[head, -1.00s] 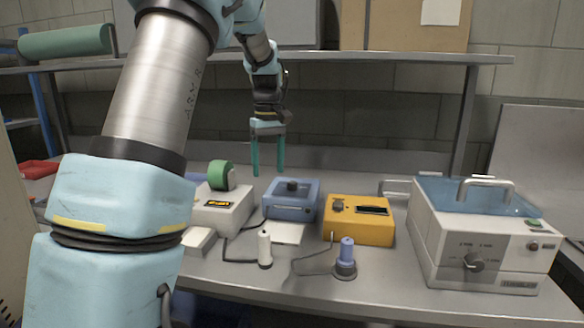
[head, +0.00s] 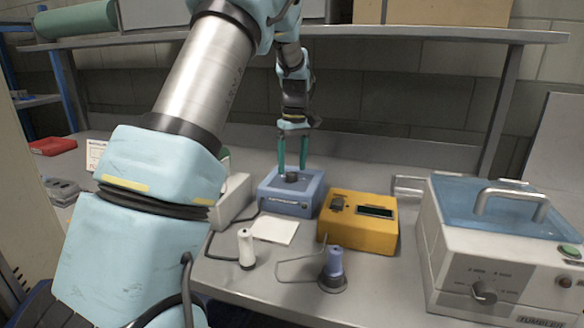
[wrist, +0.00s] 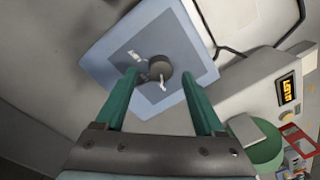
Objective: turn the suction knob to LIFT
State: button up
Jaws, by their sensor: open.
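A blue box (head: 272,197) with a round dark knob (head: 291,177) on its top stands on the bench. In the wrist view the blue box (wrist: 108,50) shows its knob (wrist: 155,76) with a white pointer, and small pale markings beside it that I cannot read. My gripper (head: 292,166) points down just above the knob. In the wrist view its two green fingers (wrist: 160,90) are apart, one to each side of the knob. They are open and hold nothing. I cannot tell how far the tips are above the box top.
A yellow box (head: 350,238) with a display stands close to the right. A white cylinder (head: 246,248) and a blue one (head: 334,265) stand in front. A white machine (head: 430,240) with a metal handle is at far right. A white box with a green roll (wrist: 262,145) is alongside.

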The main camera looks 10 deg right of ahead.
jog(key=shift+f, duration=1.05)
jog(key=shift+a, duration=0.1)
grip_shut()
